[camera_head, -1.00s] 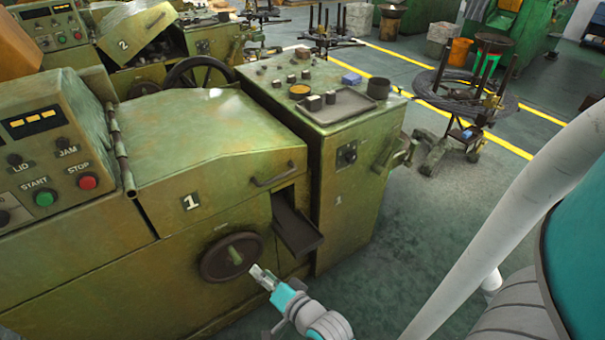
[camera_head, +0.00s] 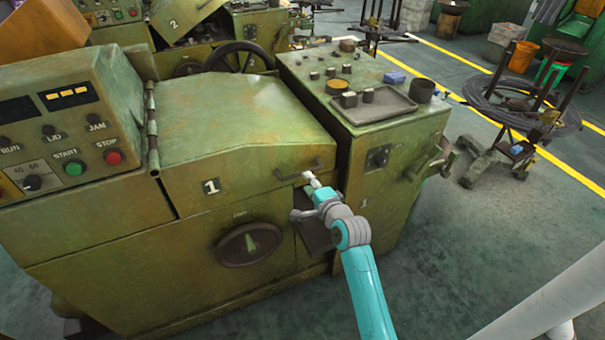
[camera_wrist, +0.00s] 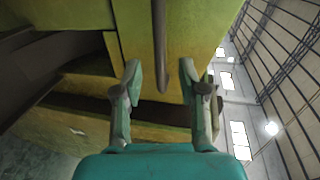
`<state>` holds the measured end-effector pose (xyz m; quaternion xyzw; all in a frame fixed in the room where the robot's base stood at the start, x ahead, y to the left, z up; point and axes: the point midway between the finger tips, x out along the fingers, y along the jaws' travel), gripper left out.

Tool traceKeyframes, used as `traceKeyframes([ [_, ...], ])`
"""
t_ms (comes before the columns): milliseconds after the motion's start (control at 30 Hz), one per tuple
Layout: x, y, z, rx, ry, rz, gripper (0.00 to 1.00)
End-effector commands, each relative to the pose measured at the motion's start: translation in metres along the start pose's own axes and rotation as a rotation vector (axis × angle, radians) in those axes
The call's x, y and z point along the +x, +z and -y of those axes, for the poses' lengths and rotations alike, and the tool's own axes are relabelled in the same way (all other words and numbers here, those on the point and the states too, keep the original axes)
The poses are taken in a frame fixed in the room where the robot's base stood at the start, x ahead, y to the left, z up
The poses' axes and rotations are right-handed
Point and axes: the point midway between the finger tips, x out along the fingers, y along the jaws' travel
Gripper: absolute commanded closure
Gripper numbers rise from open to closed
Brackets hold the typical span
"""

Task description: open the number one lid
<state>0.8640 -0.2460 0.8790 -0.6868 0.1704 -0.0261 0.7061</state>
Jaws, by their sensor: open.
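The number one lid (camera_head: 235,125) is a green sloped cover on the near machine, marked with a white 1, and it is closed. Its dark bar handle (camera_head: 298,170) is on the front face near the right corner. My gripper (camera_head: 308,177) is at the right end of this handle in the head view. In the wrist view, the handle (camera_wrist: 160,50) runs down between the two fingers of my open gripper (camera_wrist: 160,85). The fingers stand apart on either side of it. I cannot tell whether either finger touches it.
A handwheel (camera_head: 249,244) and a dark chute (camera_head: 313,230) are below the lid. The control panel (camera_head: 70,125) stands to the left. A cabinet with a tray (camera_head: 375,108) and small parts is on the right. Open floor (camera_head: 480,240) lies further right.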

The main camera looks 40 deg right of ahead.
Motion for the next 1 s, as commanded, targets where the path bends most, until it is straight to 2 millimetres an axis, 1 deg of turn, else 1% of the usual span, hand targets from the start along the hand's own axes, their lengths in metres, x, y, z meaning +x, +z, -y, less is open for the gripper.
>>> traceKeyframes([
  [33,0.011,0.0,0.001,0.0,-0.001,0.001,0.59],
  [200,0.039,0.001,0.001,0.0,-0.001,0.001,0.59],
  [400,0.06,0.001,0.001,0.0,-0.001,0.001,0.59],
  [567,0.067,0.0,0.0,0.0,0.0,0.0,0.59],
  [800,0.067,0.0,0.0,0.0,0.0,0.0,0.59],
  [833,0.067,0.0,0.0,0.0,0.0,0.0,0.64],
  [867,0.067,0.0,0.0,0.0,0.0,0.0,0.71],
  [900,0.067,0.0,0.0,0.0,0.0,0.0,0.81],
  [967,0.067,0.0,0.0,0.0,0.0,0.0,0.96],
  [1000,0.067,0.0,0.0,0.0,0.0,0.0,1.0],
])
